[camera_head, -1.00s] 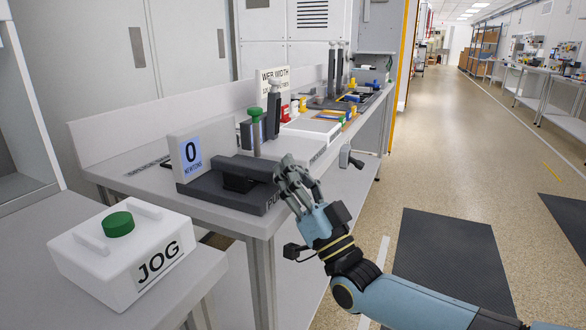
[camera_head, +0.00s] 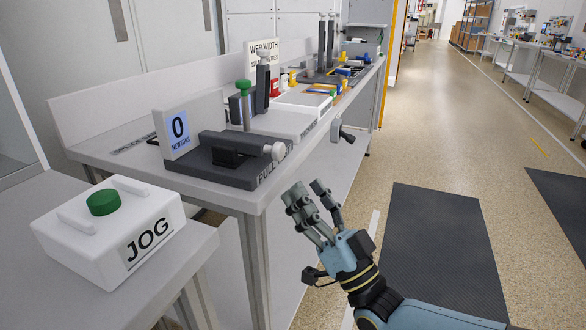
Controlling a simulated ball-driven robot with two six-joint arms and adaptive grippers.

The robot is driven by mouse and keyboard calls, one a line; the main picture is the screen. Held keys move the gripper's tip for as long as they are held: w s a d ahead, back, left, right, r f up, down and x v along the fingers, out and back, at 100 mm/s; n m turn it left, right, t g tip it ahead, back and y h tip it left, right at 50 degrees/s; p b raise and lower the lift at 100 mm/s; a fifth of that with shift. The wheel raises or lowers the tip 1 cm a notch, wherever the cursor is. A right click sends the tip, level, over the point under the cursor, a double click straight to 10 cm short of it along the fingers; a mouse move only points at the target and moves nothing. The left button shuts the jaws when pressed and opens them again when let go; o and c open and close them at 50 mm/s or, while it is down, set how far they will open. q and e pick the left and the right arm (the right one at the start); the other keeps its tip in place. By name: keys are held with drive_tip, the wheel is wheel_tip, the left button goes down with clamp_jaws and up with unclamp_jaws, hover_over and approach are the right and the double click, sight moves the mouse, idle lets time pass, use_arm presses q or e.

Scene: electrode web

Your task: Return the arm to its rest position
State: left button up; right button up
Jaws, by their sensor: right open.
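My right gripper (camera_head: 318,213) is open and empty. It is in front of the bench's right edge, over the floor, with its fingers pointing up and left. It is apart from the dark pull tester (camera_head: 215,170), whose pale knob (camera_head: 274,151) is now uncovered. The tester's display (camera_head: 178,132) reads 0 newtons. My right arm (camera_head: 430,316), light blue and black, comes in from the lower right. My left gripper is not in view.
A white JOG box (camera_head: 150,240) with a green button (camera_head: 103,202) stands on a grey table at lower left. The bench (camera_head: 110,165) runs away to the back with several fixtures. Dark mats (camera_head: 440,250) lie on the open floor at right.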

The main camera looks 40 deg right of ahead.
drive_tip(key=shift+r+v, duration=0.2)
drive_tip(key=shift+v, duration=0.85)
drive_tip(key=shift+s, duration=0.1)
